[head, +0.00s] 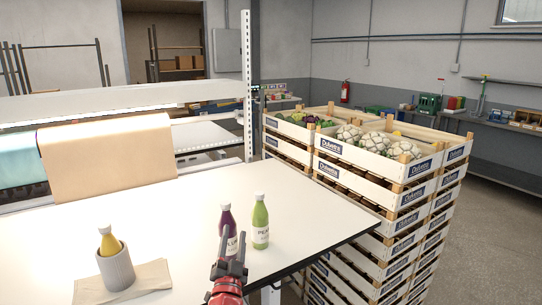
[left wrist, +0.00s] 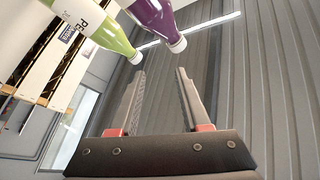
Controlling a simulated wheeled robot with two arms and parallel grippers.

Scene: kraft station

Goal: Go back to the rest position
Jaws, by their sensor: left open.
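My left gripper (head: 230,250) is open and empty at the front edge of the white table (head: 165,230). In the left wrist view its two fingers (left wrist: 158,90) stand apart with nothing between them. A purple bottle (head: 227,222) stands just behind the gripper, partly covered by it. A green bottle (head: 260,222) stands to its right. Both bottles also show in the left wrist view, the green one (left wrist: 100,25) and the purple one (left wrist: 158,18), beyond the fingertips. A yellow bottle (head: 108,242) is in a grey cup (head: 116,269) at the left. My right gripper is not in view.
Stacked wooden crates (head: 400,190) with vegetables stand close to the table's right edge. A brown paper roll (head: 105,160) and a metal upright (head: 248,90) are at the back. The middle of the tabletop is clear.

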